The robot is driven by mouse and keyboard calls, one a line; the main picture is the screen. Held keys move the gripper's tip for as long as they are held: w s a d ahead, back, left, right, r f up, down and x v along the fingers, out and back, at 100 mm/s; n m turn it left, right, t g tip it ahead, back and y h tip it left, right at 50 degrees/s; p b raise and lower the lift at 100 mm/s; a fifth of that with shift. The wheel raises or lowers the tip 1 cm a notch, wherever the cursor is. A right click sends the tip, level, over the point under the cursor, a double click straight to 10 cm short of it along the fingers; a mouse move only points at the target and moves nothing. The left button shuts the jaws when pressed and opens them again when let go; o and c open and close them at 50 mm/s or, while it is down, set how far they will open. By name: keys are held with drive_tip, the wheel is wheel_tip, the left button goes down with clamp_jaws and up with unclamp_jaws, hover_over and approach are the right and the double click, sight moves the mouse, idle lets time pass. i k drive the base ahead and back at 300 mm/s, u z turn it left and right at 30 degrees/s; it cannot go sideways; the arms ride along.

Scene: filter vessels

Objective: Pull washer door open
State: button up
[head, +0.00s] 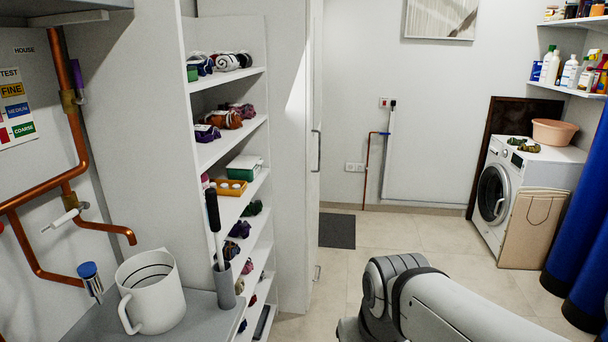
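The washer (521,203) is a white front-loader standing on the floor against the back wall at the right. Its round, dark-glassed door (493,193) faces left and toward me, and it looks shut. A tan board or bag (532,228) with a cord loop leans against the washer's right-hand side. A pinkish basin (554,132) and small green-brown items (525,146) sit on its top. Part of my own arm shows at the bottom, well short of the washer. My gripper is not in view.
White shelves (230,140) with yarn-like bundles stand at the left, beside a tall door with handles. A counter at the lower left holds a white mug (151,291). Blue rolls (587,225) stand at the right. The tiled floor (430,232) before the washer is mostly clear.

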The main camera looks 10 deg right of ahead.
sight(496, 217)
drive_tip(key=z, duration=0.25)
drive_tip(key=i, duration=1.6)
drive_tip(key=z, duration=0.75)
drive_tip(key=i, duration=1.6)
drive_tip(key=z, duration=0.7)
drive_tip(key=i, duration=1)
drive_tip(key=z, duration=0.35)
